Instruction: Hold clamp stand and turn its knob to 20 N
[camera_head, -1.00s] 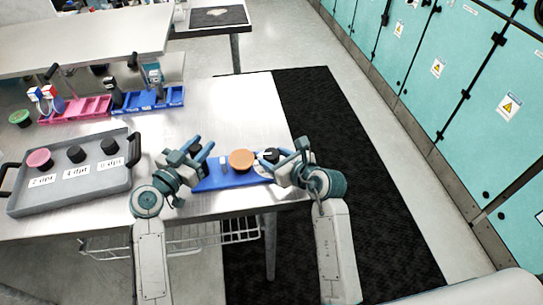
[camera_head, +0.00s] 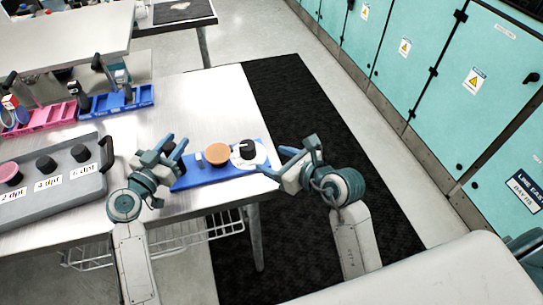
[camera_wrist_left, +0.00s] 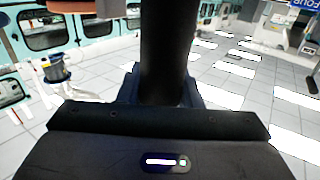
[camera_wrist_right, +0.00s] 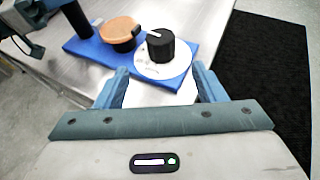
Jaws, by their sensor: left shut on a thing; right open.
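The clamp stand has a blue base (camera_head: 208,174) at the table's right edge. It carries a tan round disc (camera_head: 217,153) and a black knob (camera_head: 247,149) on a white dial (camera_wrist_right: 167,68). The knob's white mark points to the upper left in the right wrist view; the dial's print is too small to read. My left gripper (camera_head: 178,152) is shut on the stand's dark upright post (camera_wrist_left: 166,45), which fills the middle of the left wrist view. My right gripper (camera_head: 272,161) is open and empty, just right of the knob and apart from it.
A grey tray (camera_head: 62,190) with several knobbed pots and labels lies at the left. Pink (camera_head: 52,117) and blue (camera_head: 118,100) bins stand behind it. The table middle (camera_head: 190,105) is clear. A black floor mat (camera_head: 300,110) lies right of the table.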

